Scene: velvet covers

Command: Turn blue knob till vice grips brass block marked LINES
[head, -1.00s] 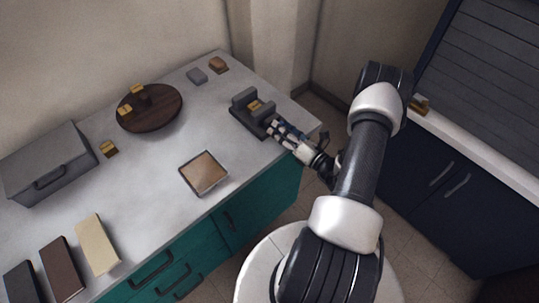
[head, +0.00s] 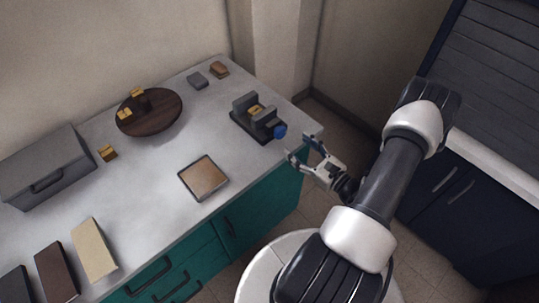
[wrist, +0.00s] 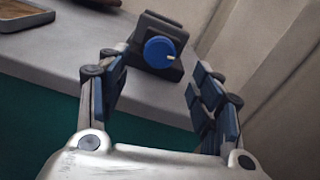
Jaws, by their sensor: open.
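The dark grey vice (head: 247,124) stands near the right end of the grey worktop. A brass block (head: 257,111) sits between its jaws; I cannot read any marking on it, nor tell whether the jaws touch it. The blue knob (head: 280,131) is on the vice's near right end. In the wrist view the blue knob (wrist: 160,52) faces me, with a pale mark on its right side. My gripper (head: 304,147) is open and empty, just off the worktop's edge and apart from the knob. In the wrist view its fingers (wrist: 155,85) frame the knob from below.
A shallow tray (head: 204,177) lies left of the vice. A round wooden stand (head: 163,123) carries brass blocks, with another brass block (head: 107,153) beside it. A grey lidded box (head: 48,168) stands far left. Small blocks (head: 219,69) lie at the back.

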